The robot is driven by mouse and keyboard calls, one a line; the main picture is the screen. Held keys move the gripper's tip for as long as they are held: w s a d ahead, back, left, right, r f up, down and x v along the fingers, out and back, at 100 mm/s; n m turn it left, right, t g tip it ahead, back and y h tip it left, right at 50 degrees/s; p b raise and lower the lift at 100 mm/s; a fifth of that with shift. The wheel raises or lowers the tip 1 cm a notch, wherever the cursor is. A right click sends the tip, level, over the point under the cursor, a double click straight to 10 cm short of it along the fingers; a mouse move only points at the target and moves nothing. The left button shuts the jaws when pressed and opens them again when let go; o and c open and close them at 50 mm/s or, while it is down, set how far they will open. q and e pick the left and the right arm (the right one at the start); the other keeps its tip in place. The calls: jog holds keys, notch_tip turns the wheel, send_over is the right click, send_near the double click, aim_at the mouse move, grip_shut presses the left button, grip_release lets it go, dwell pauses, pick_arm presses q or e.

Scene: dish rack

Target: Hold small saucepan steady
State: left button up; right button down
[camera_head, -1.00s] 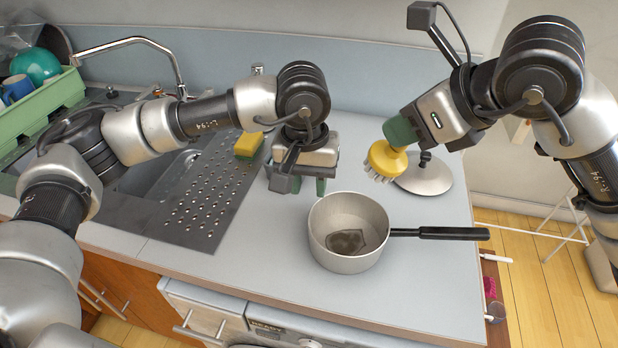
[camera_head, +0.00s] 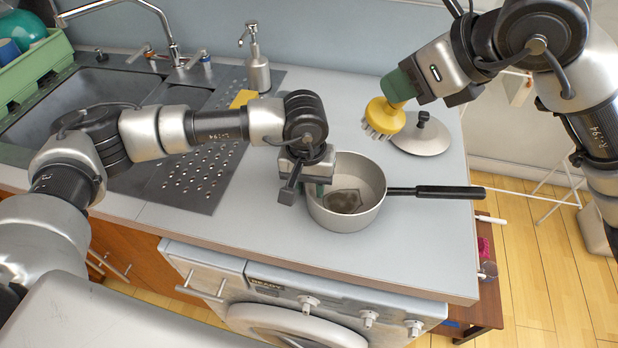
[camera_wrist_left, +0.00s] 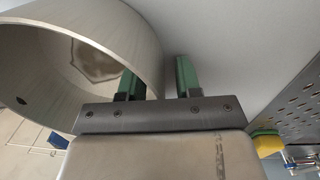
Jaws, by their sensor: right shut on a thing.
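The small saucepan (camera_head: 372,211) stands on the counter with its black handle pointing right and a dark brownish patch on its inside bottom. It also shows in the left wrist view (camera_wrist_left: 35,75). My left gripper (camera_head: 316,190) is at the pan's left rim. In the left wrist view its green fingers (camera_wrist_left: 158,78) are apart, one on the pan's inner side and one outside, with the wall between them and a gap visible. My right gripper (camera_head: 398,86) is shut on a yellow scrub brush (camera_head: 384,116), held bristles down above the counter behind the pan.
A lid (camera_head: 422,138) lies on the counter behind the pan. A yellow sponge (camera_head: 242,98) and a soap dispenser (camera_head: 257,72) are at the back left, near the perforated drainboard (camera_head: 205,165) and sink. The counter in front of the pan is clear.

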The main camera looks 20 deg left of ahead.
pick_arm(q)
grip_shut()
dwell(1.5)
grip_release()
jog(key=shift+r, duration=0.1)
notch_tip(320, 180, up, 12)
jog(key=shift+a, duration=0.35)
jog(key=shift+s, duration=0.1)
